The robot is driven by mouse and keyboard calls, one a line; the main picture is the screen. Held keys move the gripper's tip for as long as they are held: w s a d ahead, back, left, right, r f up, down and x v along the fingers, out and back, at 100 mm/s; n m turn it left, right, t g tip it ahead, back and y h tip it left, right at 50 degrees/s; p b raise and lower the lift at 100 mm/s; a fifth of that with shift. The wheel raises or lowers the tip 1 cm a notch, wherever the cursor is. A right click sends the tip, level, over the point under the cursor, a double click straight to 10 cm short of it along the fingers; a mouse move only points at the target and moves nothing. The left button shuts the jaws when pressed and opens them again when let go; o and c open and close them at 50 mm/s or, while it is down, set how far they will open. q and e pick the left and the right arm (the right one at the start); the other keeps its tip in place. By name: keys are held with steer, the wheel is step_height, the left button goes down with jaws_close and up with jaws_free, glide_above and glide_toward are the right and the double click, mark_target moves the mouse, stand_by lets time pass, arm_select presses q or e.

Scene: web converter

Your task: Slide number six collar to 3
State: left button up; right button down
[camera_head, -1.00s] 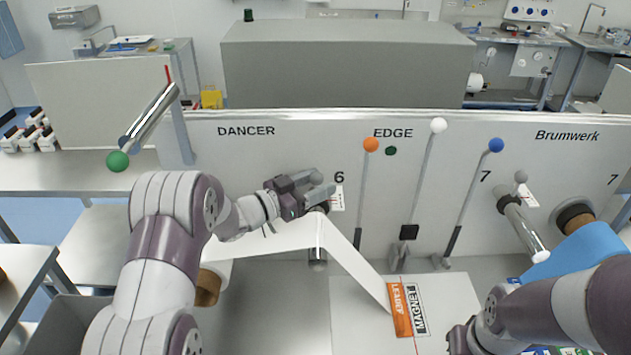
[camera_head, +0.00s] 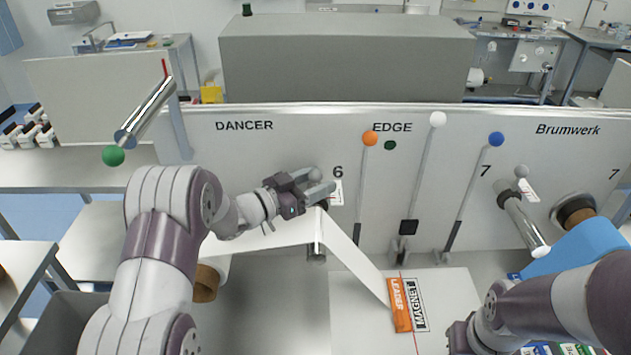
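Levers with orange (camera_head: 370,138), white (camera_head: 437,119) and blue (camera_head: 496,139) knobs stand right of station six. The web runs down to an orange leader (camera_head: 400,305) on a white plate. A second roller (camera_head: 524,224) sticks out at station seven.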

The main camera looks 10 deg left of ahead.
arm_select(q)
steer(key=shift+a, duration=0.1)
steer(key=b+v, duration=0.4)
steer(key=v, duration=0.8)
steer(key=shift+s, duration=0.25)
steer(key=shift+a, duration=0.15)
